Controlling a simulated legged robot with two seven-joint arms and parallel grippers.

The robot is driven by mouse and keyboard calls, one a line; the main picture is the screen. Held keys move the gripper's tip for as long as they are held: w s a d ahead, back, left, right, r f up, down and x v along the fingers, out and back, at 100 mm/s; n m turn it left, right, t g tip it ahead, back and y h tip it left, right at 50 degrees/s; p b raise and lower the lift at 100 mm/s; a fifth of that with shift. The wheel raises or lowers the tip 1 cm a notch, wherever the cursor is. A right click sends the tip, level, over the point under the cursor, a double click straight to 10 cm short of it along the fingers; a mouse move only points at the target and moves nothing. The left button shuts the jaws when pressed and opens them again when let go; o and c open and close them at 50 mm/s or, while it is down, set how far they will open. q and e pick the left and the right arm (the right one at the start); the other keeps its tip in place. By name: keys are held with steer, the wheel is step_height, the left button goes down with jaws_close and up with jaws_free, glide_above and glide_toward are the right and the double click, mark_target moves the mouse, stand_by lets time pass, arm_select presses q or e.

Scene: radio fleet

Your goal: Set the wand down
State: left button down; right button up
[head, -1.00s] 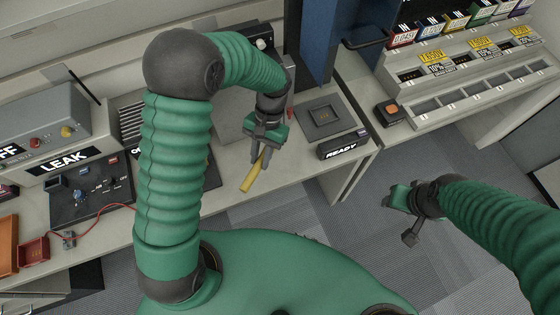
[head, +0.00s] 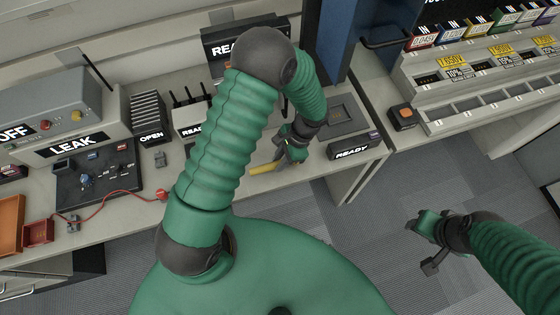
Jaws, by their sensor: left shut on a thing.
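A short yellow stick, which I take to be the wand (head: 262,168), is in my left gripper (head: 280,158). The gripper is shut on its right end. The wand points left, close over the grey bench top (head: 312,172); I cannot tell whether it touches the bench. The jaws hide its held end.
A LEAK unit (head: 76,143), a dark panel (head: 98,178) with a red lead and orange trays (head: 10,222) are at left. A slotted rack (head: 490,85) is at upper right.

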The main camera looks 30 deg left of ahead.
arm_select(q)
steer(key=shift+w+f, duration=0.15)
steer(key=shift+f, duration=1.65)
steer(key=c, duration=1.2)
jaws_free()
steer(key=shift+c, duration=0.2)
steer(key=v, duration=1.2)
steer(key=shift+b, duration=0.4)
steer(key=s+r+n+t+h, duration=0.2)
steer(key=s+r+n+t, duration=0.4)
steer(key=s+r+n, duration=0.1)
steer(key=shift+s+r+n+h, duration=0.35)
steer(key=shift+s+n+h, duration=0.05)
steer(key=shift+s+n, duration=0.2)
